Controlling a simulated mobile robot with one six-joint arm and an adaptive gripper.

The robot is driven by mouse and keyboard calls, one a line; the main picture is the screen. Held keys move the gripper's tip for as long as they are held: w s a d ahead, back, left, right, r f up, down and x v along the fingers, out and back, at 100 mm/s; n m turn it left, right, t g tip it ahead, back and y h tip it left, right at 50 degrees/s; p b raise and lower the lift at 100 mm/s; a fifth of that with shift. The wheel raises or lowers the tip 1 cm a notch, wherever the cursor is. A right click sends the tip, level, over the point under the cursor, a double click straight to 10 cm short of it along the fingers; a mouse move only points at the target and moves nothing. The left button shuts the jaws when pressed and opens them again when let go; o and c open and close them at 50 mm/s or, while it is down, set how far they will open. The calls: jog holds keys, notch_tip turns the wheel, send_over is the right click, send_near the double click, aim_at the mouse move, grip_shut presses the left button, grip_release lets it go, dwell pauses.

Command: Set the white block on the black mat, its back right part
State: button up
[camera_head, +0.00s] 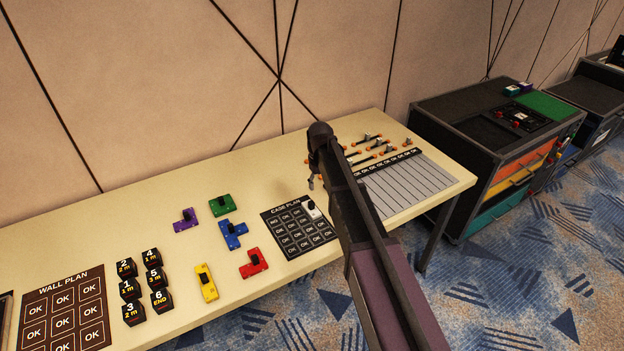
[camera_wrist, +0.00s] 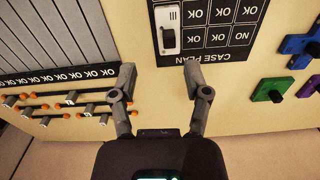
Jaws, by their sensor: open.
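The white block (camera_head: 312,209) with a black knob on top sits on the black mat (camera_head: 297,240) titled CASE PLAN, at its back right corner. In the wrist view the white block (camera_wrist: 168,30) lies on the mat (camera_wrist: 232,57) beyond my fingers. My gripper (camera_wrist: 160,78) is open and empty, with its fingertips apart and clear of the block. In the head view my gripper (camera_head: 312,182) is just behind the mat, partly hidden by my arm.
Purple (camera_head: 186,221), green (camera_head: 222,205), blue (camera_head: 232,235), red (camera_head: 253,264) and yellow (camera_head: 206,283) blocks stand left of the mat. A grey ribbed panel (camera_head: 405,184) and several orange-ended rods (camera_head: 368,139) lie to the right. A dark cabinet (camera_head: 470,125) stands beyond the table.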

jog(key=s+d+m, duration=0.6)
jog(key=s+d, duration=1.4)
jog(key=s, duration=0.4)
jog(key=shift+d, duration=0.25)
